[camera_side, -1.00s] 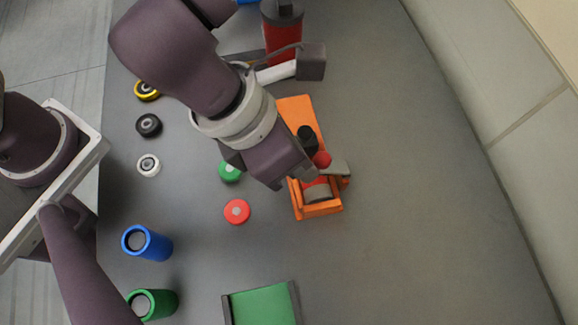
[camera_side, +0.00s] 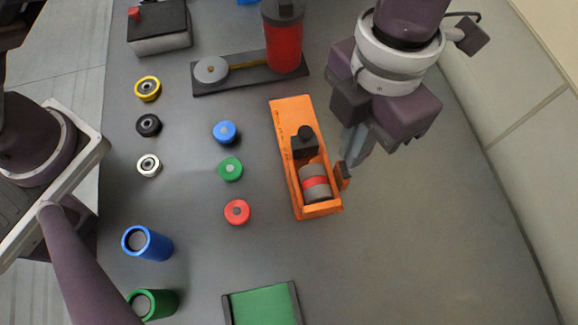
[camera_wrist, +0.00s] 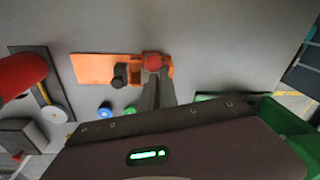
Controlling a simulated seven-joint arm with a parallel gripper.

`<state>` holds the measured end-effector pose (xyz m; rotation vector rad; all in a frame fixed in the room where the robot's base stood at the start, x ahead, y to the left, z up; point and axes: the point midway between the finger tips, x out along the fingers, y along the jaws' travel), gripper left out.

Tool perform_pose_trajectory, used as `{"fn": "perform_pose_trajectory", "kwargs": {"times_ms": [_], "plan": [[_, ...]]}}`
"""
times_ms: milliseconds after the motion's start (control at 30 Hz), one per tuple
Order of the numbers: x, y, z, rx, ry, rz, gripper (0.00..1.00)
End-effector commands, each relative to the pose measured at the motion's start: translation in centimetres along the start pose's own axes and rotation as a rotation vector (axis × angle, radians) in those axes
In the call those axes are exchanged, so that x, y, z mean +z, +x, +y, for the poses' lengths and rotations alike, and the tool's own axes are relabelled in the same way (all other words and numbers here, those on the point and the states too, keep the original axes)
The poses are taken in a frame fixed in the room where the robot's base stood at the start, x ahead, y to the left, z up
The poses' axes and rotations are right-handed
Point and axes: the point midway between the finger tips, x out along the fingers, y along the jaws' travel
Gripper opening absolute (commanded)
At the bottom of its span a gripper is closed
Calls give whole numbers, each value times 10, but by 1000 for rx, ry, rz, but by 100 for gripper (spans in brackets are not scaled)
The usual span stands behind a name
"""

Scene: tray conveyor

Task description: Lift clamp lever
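The orange clamp fixture (camera_side: 287,120) lies on the table with a black knob (camera_side: 305,134) on it. A grey cylinder with a red band (camera_side: 315,187) lies in its open cradle. A small dark pivot bracket (camera_side: 343,172) is on the cradle's right side. My gripper (camera_side: 350,158) is just right of the cradle, its grey fingers pointing down at the bracket. In the wrist view the lever's red ball (camera_wrist: 153,61) shows at the fingertips, and the fingers look closed on it. The lever's shaft is mostly hidden behind the fingers.
Left of the fixture are blue (camera_side: 224,132), green (camera_side: 230,169) and red (camera_side: 237,211) discs. A red cylinder (camera_side: 284,45) stands on a dark plate behind. A green tray (camera_side: 262,306) is at the front. The table to the right is clear.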

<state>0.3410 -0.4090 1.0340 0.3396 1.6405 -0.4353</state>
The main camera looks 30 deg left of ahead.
Motion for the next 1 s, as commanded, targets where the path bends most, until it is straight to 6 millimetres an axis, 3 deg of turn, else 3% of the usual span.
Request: {"fn": "perform_pose_trajectory", "kwargs": {"times_ms": [300,1000], "plan": [[17,-2,0,-4,-9,-29,0],[19,-2,2,-3,-14,-31,0]]}}
